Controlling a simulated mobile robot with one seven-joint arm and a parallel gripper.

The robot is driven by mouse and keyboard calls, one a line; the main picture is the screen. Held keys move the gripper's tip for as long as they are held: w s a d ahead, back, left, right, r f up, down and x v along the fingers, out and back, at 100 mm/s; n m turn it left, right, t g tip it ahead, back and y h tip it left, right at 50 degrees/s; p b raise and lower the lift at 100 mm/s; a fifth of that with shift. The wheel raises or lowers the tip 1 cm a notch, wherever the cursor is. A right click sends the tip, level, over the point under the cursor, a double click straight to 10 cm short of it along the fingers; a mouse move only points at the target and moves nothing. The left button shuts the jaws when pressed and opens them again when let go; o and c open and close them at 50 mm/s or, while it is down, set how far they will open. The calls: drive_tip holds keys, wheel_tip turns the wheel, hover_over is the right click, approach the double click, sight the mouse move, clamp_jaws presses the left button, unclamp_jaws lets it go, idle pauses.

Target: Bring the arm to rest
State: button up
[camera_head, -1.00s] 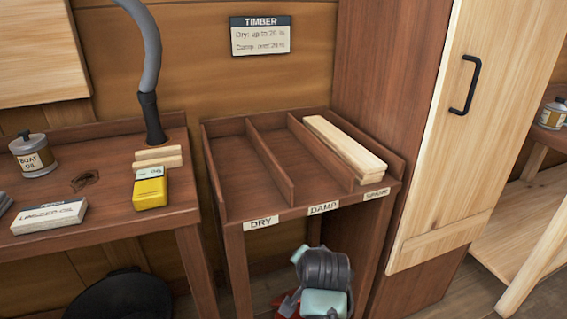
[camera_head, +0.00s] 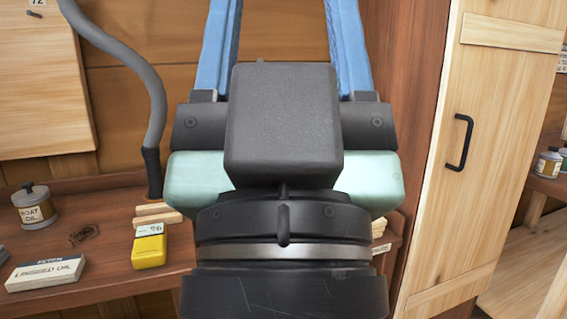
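My gripper (camera_head: 283,28) fills the middle of the head view, close to the camera and pointing up. Its two blue fingers stand wide apart, with bare wall showing between them. The fingertips are cut off by the top edge. I see nothing held between the visible parts of the fingers. My gripper and wrist hide most of the timber rack behind them. Only the ends of its pale boards (camera_head: 380,228) show at the right of my wrist.
On the left bench (camera_head: 110,285) are a boat oil can (camera_head: 36,208), a linseed oil box (camera_head: 45,274), a yellow meter (camera_head: 149,250) and two small wood pieces (camera_head: 156,213). A grey hose (camera_head: 140,80) rises there. A tall cabinet door (camera_head: 490,150) stands to the right.

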wheel_tip(320, 180, up, 26)
drive_tip(key=p, duration=2.4)
drive_tip(key=shift+w+r, duration=0.25)
